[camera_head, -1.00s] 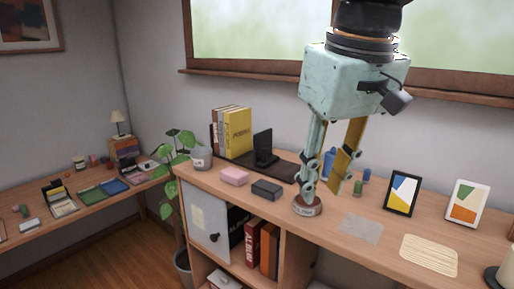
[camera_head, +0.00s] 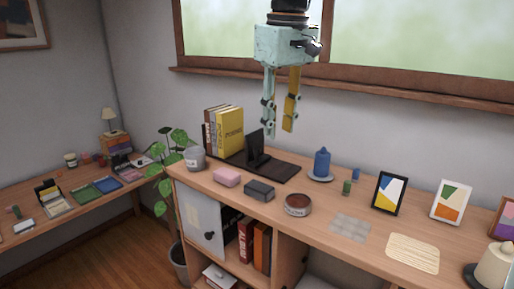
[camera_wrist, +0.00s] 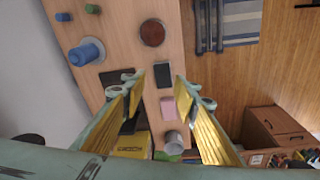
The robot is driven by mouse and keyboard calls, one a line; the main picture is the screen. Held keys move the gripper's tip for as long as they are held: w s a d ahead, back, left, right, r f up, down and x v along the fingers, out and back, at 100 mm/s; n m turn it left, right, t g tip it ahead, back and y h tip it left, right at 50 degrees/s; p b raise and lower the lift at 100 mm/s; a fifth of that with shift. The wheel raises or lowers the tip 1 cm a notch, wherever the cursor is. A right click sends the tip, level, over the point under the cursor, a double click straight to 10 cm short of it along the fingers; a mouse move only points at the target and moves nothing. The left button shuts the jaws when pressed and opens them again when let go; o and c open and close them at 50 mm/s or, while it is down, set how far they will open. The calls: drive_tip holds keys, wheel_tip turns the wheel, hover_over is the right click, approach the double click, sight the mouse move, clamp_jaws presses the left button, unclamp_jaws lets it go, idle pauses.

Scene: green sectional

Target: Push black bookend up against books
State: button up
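The black bookend (camera_head: 256,150) stands upright on a dark mat (camera_head: 280,171) on the desk. A row of upright books (camera_head: 223,130), with a yellow one at the near right end, stands to its left. A small gap shows between the bookend and the books. My gripper (camera_head: 278,132) hangs above the desk, to the right of the bookend in the picture, with its fingers apart and nothing between them. In the wrist view the yellow book (camera_wrist: 133,145) shows low, and the left finger partly hides the bookend and mat.
A grey box (camera_head: 259,190), a pink block (camera_head: 227,176) and a round brown tin (camera_head: 298,205) stand in front of the mat. A grey pot (camera_head: 195,158) is left of the books. A blue bottle-like object (camera_head: 321,164) and picture frames (camera_head: 388,192) stand to the right.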

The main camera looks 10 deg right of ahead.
drive_tip(key=w+n+p, duration=0.1)
drive_tip(key=w+p, duration=0.1)
drive_tip(key=w, duration=1)
drive_tip(key=n+g+p, duration=0.2)
drive_tip(key=p, duration=0.1)
hover_over(257, 148)
wheel_tip(257, 148, down, 4)
drive_tip(key=f, duration=0.1)
drive_tip(key=shift+s+r, duration=0.1)
drive_tip(key=shift+r, duration=0.15)
drive_tip(key=shift+f, duration=0.1)
drive_tip(key=shift+f+b, duration=0.45)
drive_tip(key=shift+f, duration=6.35)
drive_tip(key=shift+c, duration=0.3)
clamp_jaws()
